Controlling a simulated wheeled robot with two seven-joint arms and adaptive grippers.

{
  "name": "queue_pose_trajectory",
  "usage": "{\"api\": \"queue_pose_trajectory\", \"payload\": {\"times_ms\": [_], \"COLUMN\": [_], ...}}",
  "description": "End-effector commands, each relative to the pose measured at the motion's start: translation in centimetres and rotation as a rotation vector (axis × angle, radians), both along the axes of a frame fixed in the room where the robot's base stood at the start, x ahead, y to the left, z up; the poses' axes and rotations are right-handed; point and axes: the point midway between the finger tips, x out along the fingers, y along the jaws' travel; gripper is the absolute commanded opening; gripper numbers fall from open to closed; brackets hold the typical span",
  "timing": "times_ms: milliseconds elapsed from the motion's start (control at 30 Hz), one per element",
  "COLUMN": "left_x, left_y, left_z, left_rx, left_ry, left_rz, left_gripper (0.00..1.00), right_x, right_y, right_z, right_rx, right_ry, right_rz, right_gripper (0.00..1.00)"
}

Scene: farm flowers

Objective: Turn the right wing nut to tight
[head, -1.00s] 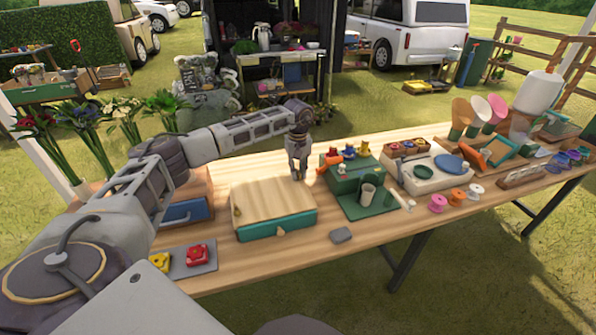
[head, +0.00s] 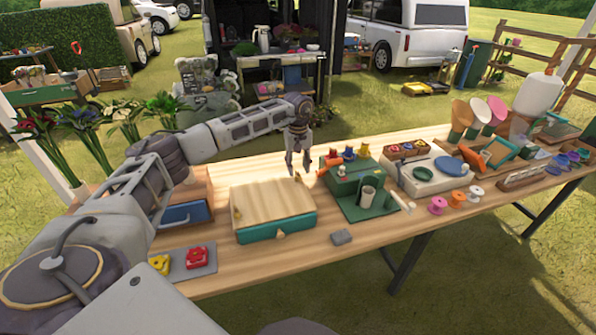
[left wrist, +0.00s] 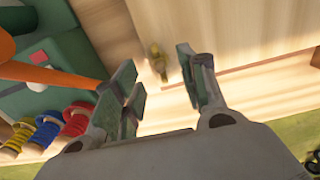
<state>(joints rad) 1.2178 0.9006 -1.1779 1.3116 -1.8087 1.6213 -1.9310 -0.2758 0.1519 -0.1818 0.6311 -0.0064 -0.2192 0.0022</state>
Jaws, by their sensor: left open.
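A wooden flower press (head: 272,200) with a teal lower part lies on the table. A small brass wing nut (head: 237,212) shows at its left edge. Another brass wing nut (left wrist: 157,62) shows in the left wrist view, on the pale wood just beyond my fingers, and looks slightly blurred. My left gripper (head: 298,170) points down over the back right corner of the press. Its fingers are apart and empty, and in the left wrist view (left wrist: 168,92) they are not around the nut. My right gripper is not in view.
A green stand with coloured spools (head: 350,180) stands close to the right of my left gripper. Yellow and red pieces on a grey plate (head: 207,262) are at front left.

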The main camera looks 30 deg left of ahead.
Motion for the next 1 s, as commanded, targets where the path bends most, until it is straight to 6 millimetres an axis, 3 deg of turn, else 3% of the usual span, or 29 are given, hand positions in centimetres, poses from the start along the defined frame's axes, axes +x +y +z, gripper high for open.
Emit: {"api": "queue_pose_trajectory", "payload": {"times_ms": [500,700,1000], "left_x": [0.1,0.1,0.1], "left_y": [0.1,0.1,0.1], "left_z": [7.4,8.7,8.9], "left_rx": [0.000,0.000,-0.001], "left_ry": [-0.003,-0.004,-0.002], "left_rz": [0.001,0.001,0.001], "left_gripper": [0.42,0.42,0.42], "right_x": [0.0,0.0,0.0], "right_y": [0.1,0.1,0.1], "right_z": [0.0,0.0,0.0], "right_rx": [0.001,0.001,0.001], "right_ry": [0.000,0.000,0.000], "right_rz": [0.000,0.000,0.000], "right_gripper": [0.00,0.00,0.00]}}
